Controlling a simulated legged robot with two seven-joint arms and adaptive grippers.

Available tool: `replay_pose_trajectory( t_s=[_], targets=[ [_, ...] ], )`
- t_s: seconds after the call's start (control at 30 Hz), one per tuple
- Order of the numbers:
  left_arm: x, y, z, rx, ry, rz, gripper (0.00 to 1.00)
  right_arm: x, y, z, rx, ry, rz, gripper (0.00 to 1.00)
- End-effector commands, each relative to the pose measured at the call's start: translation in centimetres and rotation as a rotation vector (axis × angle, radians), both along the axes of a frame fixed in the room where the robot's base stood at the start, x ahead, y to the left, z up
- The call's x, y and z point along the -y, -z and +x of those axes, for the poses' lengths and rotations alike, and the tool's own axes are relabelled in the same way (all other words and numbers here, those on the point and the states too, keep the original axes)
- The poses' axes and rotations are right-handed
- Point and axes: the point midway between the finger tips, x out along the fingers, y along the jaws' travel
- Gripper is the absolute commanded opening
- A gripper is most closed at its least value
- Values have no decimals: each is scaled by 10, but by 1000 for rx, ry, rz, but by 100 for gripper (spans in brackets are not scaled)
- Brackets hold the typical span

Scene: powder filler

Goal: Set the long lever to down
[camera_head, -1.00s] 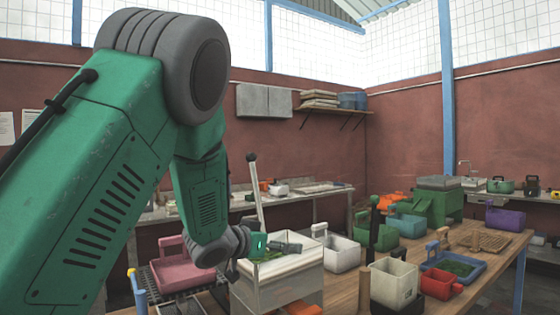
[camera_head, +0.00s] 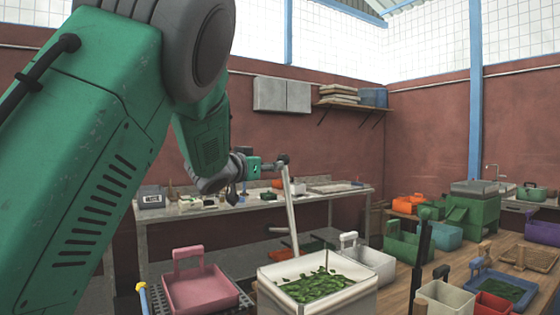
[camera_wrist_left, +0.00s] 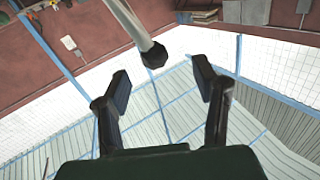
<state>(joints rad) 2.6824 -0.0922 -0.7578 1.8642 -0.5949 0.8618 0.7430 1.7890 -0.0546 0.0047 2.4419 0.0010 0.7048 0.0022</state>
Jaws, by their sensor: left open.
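The long lever (camera_head: 290,210) is a pale rod standing nearly upright, leaning slightly left, behind the white box of green leaves (camera_head: 318,290). Its dark knob (camera_wrist_left: 154,56) shows in the left wrist view, with the rod running up to the top left. My left gripper (camera_head: 275,162) is at the height of the lever's top in the head view and overlaps the knob there. In the wrist view its two fingers (camera_wrist_left: 162,82) are spread apart, with the knob ahead between their lines and nothing gripped. Contact cannot be told. My right gripper is not in view.
A pink bin (camera_head: 200,292) stands left of the white box. White, green and blue containers (camera_head: 402,243) crowd the table at right. A grey bench (camera_head: 240,212) with small items runs along the back wall. The air around the lever's top is clear.

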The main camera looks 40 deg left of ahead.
Motion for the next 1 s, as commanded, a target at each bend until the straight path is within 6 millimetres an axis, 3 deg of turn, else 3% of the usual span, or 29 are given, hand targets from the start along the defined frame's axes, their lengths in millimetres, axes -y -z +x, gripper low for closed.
replay_pose_trajectory(
  t_s=[0.1, 0.4, 0.77, 0.8, 0.93, 1.0],
  targets=[
    [-3, -2, 26, -2, 2, 4, 54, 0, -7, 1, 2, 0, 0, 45],
    [-13, -3, 62, 3, -1, 3, 54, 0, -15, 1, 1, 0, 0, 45],
    [-16, -1, 69, 3, 0, 0, 54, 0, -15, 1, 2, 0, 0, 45],
    [-16, -2, 69, 3, 0, 0, 51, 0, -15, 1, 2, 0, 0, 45],
    [-16, -2, 69, 3, 0, 0, 5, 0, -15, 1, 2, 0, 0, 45],
    [-15, -2, 69, 3, -1, 1, 0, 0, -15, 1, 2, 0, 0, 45]
  ],
)
